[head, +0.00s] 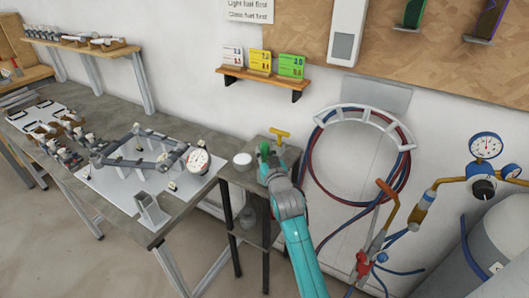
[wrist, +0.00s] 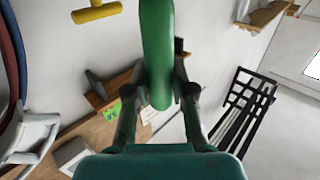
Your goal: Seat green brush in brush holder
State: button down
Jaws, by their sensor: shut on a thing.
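My gripper (head: 268,164) is above the small side stand, with my teal arm reaching up to it from the bottom of the head view. It is shut on the green brush (head: 264,149). In the wrist view the green brush (wrist: 157,40) stands out between the two fingers of my gripper (wrist: 158,92), its rounded green handle towards the camera. The bristles cannot be made out. No brush holder is plainly recognisable. An upright grey square post (head: 151,211) stands at the near edge of the workbench, but I cannot tell whether it is the holder.
A white round container (head: 242,160) stands on the small side stand (head: 233,177). A yellow T-shaped thing (head: 280,133) is just beyond my gripper. A grey frame jig (head: 140,163) and a dial gauge (head: 197,161) occupy the workbench. Hoses (head: 315,150) hang right of my gripper.

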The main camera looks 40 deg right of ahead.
jog(key=shift+f, duration=0.65)
dwell(0.6)
jog(key=c, duration=0.9)
grip_release()
jog(key=v, duration=1.2)
jog(key=shift+a, duration=0.15)
